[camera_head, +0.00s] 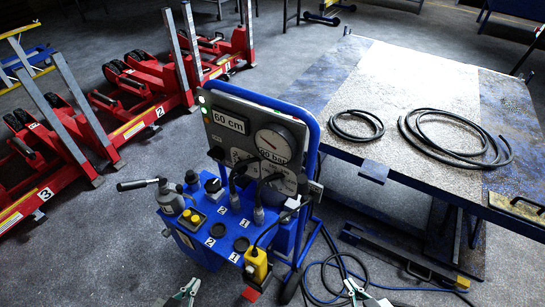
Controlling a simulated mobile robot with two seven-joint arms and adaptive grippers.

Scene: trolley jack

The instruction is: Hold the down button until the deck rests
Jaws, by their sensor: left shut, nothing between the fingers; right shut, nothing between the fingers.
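A blue control trolley (222,225) stands in the middle, with a grey panel (232,120) reading 60 cm and a round bar gauge (275,143). A yellow hand control (256,265) hangs at its front right. The deck (400,85), a worn blue and bare-metal platform, stands raised on the right, with legs visible beneath. My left gripper (188,286) is shut and empty, below the trolley front. My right gripper (354,287) is shut and empty, right of the trolley, apart from the hand control.
Coiled black hoses (457,140) lie on the deck. Red numbered jacks (90,115) stand at the left. Blue and black cables (335,268) run over the floor between trolley and deck. A grey pump with a lever (168,195) stands on the trolley's left. The front-left floor is clear.

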